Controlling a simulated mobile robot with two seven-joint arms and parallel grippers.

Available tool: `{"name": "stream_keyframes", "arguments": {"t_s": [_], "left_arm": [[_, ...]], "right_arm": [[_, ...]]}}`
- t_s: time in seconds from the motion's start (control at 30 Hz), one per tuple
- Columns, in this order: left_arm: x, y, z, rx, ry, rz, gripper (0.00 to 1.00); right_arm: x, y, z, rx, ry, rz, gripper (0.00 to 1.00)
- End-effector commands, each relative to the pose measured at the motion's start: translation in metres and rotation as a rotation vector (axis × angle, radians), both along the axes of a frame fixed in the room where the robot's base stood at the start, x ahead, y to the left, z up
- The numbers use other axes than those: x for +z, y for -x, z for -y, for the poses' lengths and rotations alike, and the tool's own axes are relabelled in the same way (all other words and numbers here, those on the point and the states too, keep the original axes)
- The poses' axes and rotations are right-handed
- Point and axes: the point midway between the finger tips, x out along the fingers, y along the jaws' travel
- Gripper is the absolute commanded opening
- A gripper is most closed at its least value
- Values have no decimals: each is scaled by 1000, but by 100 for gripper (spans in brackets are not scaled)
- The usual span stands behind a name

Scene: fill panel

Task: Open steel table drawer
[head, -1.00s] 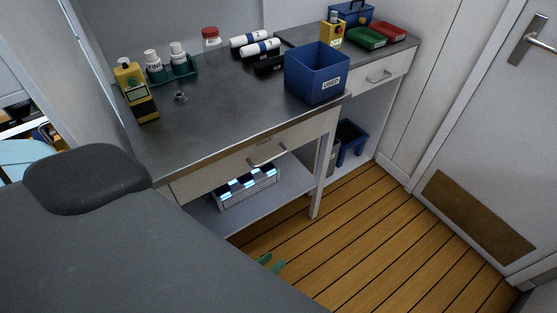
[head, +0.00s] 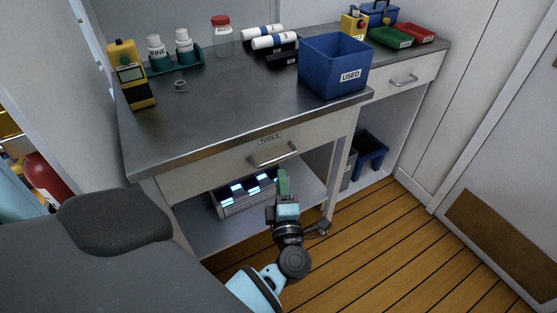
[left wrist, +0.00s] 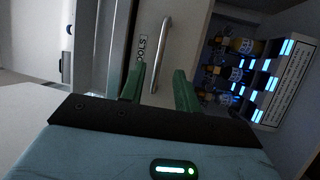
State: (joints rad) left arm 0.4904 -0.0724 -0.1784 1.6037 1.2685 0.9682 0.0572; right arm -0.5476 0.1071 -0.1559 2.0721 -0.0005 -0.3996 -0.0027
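The steel table (head: 215,115) has a pale drawer (head: 215,170) under its top, with a "TOOLS" label and a bar handle (head: 273,154). The drawer looks closed. My left gripper (head: 283,172) is just below the handle in the head view, its green fingers pointing toward the drawer. In the left wrist view the handle (left wrist: 160,55) stands ahead of the fingertips, and the left gripper (left wrist: 160,85) is open with nothing between its fingers. The handle appears apart from the fingers. My right gripper is not in view.
A blue "USED" bin (head: 333,68), a yellow device (head: 131,75) and bottles stand on the tabletop. A lit crate (head: 246,194) sits on the shelf below the drawer. A second drawer (head: 408,78) is at the right. The wooden floor (head: 385,240) is clear.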

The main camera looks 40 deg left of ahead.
Motion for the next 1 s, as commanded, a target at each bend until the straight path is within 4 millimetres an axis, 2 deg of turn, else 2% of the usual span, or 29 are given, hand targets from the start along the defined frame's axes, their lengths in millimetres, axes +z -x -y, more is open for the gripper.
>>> {"name": "stream_keyframes", "arguments": {"t_s": [0.5, 0.93, 1.0], "left_arm": [[13, -46, -46, -2, -4, 0, 32], [14, -53, -53, -2, -3, -2, 32], [14, -53, -53, -2, -3, -2, 24]], "right_arm": [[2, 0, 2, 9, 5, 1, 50], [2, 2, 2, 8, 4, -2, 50], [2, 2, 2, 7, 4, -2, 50]]}}
